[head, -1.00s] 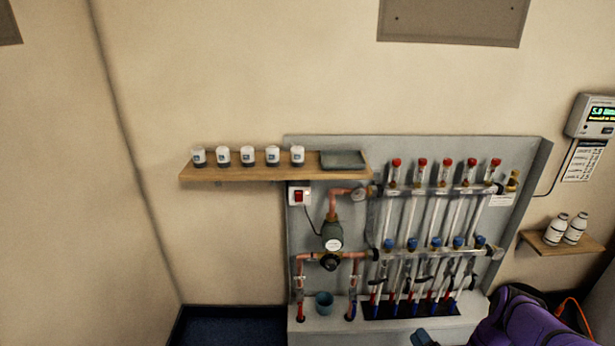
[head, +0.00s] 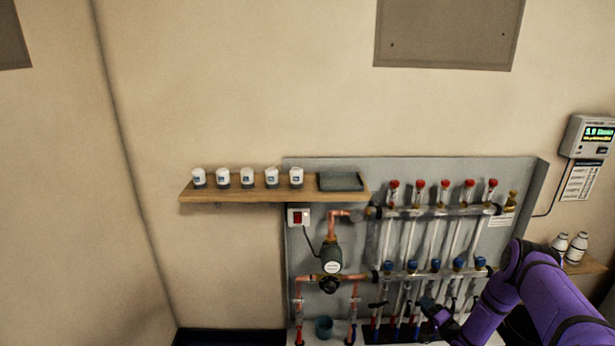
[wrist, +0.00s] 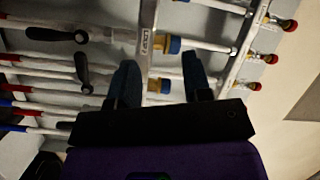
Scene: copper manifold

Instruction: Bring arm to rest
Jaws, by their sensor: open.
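My purple arm (head: 535,295) reaches in from the lower right in the head view. My gripper (head: 432,310) is in front of the lower part of the manifold (head: 428,212). In the wrist view my gripper (wrist: 160,80) shows two dark fingers spread apart with no object held between them. Blue caps (wrist: 172,45) and the clear pipes of the manifold lie beyond the fingers. I cannot tell how close the fingers are to the pipes.
A wooden shelf (head: 230,194) at left holds several white-and-grey actuators (head: 247,178) and a grey tray (head: 341,182). A blue cup (head: 323,327) stands below the pump (head: 332,257). White bottles (head: 577,247) and a wall display (head: 590,136) are at right.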

